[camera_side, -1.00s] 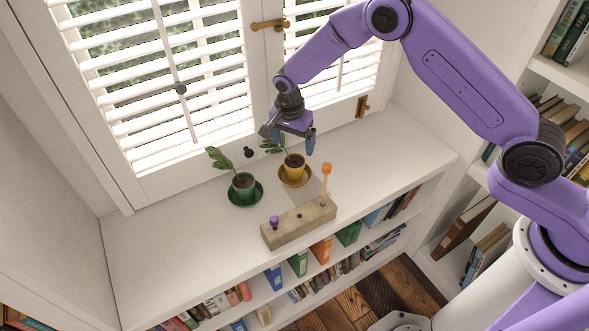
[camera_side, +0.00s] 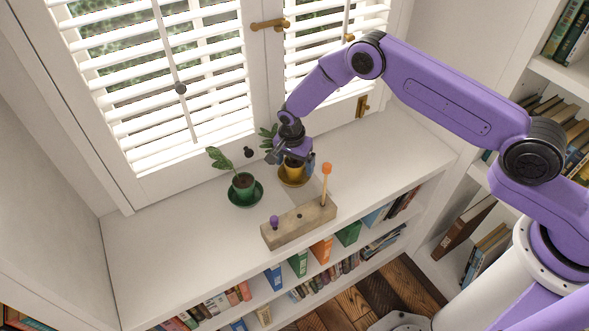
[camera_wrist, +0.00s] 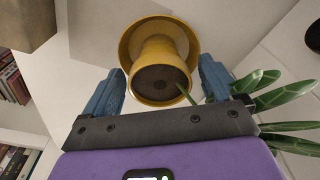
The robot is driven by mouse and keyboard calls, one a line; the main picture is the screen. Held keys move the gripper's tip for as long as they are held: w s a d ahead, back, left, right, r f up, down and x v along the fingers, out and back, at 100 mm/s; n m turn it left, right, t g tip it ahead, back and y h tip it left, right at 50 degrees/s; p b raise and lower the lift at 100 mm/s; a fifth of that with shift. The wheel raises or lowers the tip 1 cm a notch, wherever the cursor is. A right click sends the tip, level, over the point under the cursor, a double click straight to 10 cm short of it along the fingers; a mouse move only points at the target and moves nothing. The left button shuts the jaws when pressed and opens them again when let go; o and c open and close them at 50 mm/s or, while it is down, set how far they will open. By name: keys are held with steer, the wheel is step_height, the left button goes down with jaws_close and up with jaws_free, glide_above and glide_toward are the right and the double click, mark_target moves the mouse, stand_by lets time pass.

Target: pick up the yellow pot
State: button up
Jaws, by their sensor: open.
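The yellow pot (camera_side: 294,173) stands upright in its yellow saucer (camera_side: 289,184) on the white shelf top, with a green leafy plant in it. My gripper (camera_side: 293,166) is lowered over the pot and hides its upper part in the side view. In the wrist view the yellow pot (camera_wrist: 159,75) shows dark soil and lies between the two blue fingers of my gripper (camera_wrist: 161,88). The fingers are open, with a visible gap on each side of the pot. The plant's leaves (camera_wrist: 268,98) stick out to the right, past the right finger.
A green pot (camera_side: 243,186) with a plant stands in a green saucer to the left. A wooden block (camera_side: 297,226) with an orange-topped peg and a purple peg lies in front. A small black object (camera_side: 249,152) is near the window. The shelf's left part is clear.

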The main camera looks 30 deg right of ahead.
steer(key=c, duration=1.3)
steer(key=shift+r, duration=6.55)
steer(key=shift+f, duration=0.15)
step_height(320, 180, down, 9)
steer(key=n, duration=0.4)
steer(key=shift+f, duration=1.6)
